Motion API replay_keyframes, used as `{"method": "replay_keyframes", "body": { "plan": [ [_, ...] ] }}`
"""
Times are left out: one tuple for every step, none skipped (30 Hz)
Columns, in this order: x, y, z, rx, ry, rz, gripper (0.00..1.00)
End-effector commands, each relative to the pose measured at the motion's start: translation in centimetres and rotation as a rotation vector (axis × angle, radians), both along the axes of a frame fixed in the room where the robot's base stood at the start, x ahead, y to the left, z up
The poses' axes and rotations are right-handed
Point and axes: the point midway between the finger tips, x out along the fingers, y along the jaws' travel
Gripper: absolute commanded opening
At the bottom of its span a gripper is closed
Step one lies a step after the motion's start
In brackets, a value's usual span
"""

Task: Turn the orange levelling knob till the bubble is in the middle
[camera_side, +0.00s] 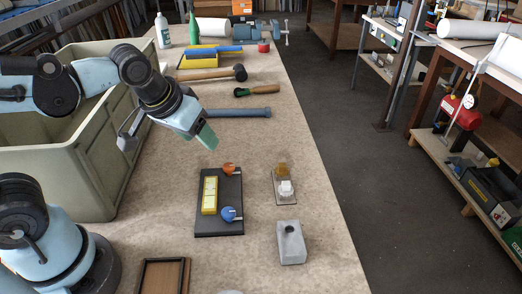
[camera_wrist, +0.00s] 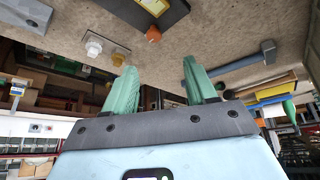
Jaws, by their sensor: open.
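The orange levelling knob (camera_side: 229,169) sits at the far end of a black base plate (camera_side: 219,228) on the bench. It also shows in the wrist view (camera_wrist: 153,34), on the end of the plate. A yellow level (camera_side: 209,195) lies along the plate's left side; its bubble is too small to make out. A blue knob (camera_side: 229,214) sits at the plate's near end. My gripper (camera_side: 166,142) is above the bench, beyond and left of the plate, clear of the orange knob. Its green fingers (camera_wrist: 160,90) are apart with nothing between them.
A small plate with an amber and a white knob (camera_side: 285,188) lies right of the base, and a grey block (camera_side: 291,243) is nearer. A large bin (camera_side: 105,160) stands left.

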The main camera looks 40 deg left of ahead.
Motion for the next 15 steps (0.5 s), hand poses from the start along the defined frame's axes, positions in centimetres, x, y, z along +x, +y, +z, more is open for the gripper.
{"method": "replay_keyframes", "body": {
  "plan": [
    [0.6,-0.7,0.1,-0.001,0.025,0.031,0.56],
    [0.8,-1.0,0.1,-0.002,0.039,0.059,0.56],
    [1.1,-1.4,0.1,-0.001,0.055,0.092,0.56],
    [1.3,-1.6,0.1,0.0,0.066,0.115,0.56],
    [1.4,-1.8,0.1,0.002,0.074,0.137,0.56],
    [1.6,-2.1,0.1,0.004,0.083,0.164,0.56],
    [1.8,-2.2,0.1,0.005,0.088,0.18,0.56],
    [1.9,-2.4,0.1,0.008,0.092,0.194,0.56],
    [2.0,-2.5,0.1,0.008,0.096,0.21,0.56],
    [2.0,-2.5,0.0,0.008,0.098,0.219,0.56],
    [2.0,-2.6,0.0,0.009,0.1,0.226,0.56],
    [2.1,-2.6,-0.1,0.01,0.101,0.23,0.56],
    [2.2,-2.6,-0.2,0.01,0.101,0.232,0.56],
    [2.2,-2.5,-0.4,0.009,0.101,0.233,0.56],
    [2.3,-2.5,-0.6,0.009,0.101,0.233,0.56]
  ]
}}
